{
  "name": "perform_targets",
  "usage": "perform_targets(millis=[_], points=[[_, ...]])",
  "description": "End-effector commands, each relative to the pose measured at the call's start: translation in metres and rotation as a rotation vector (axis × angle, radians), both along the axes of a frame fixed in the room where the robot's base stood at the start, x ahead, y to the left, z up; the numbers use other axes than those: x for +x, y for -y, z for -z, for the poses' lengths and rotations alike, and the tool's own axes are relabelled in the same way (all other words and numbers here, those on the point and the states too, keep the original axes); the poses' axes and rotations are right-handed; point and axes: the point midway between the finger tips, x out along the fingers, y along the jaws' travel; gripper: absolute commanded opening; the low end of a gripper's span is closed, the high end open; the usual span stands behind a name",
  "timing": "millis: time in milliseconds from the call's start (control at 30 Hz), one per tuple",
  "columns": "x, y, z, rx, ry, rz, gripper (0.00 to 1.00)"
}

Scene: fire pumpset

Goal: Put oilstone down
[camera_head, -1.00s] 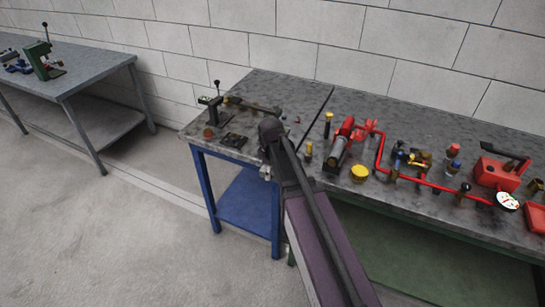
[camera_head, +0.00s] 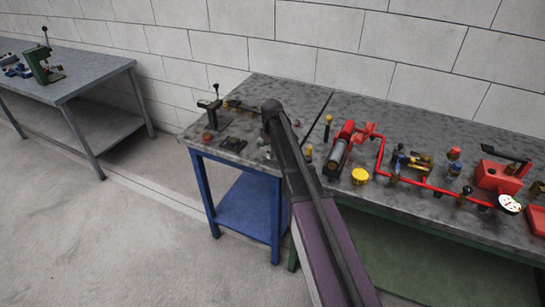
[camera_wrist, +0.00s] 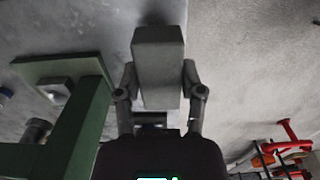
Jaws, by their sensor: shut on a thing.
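In the wrist view my gripper (camera_wrist: 159,82) is shut on the oilstone (camera_wrist: 158,52), a plain grey rectangular block. One finger presses on each side of it, and its far end sticks out past the fingertips. A grey surface lies beyond the block; I cannot tell whether they touch. In the head view my arm hides the gripper and the oilstone.
A green stand (camera_wrist: 75,125) is close on the left in the wrist view. The head view shows a blue-legged bench (camera_head: 197,141) with small tools, a bench with red pump parts (camera_head: 345,140), and a grey table (camera_head: 95,78) at left with a green press (camera_head: 42,66).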

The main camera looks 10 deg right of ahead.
Motion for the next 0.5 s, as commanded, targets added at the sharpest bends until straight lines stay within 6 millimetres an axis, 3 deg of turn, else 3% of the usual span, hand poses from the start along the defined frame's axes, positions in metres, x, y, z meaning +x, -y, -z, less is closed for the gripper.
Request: perform_targets(millis=[500], points=[[0.0089,0.0013,0.0009,0.000,0.000,-0.001,0.06]])
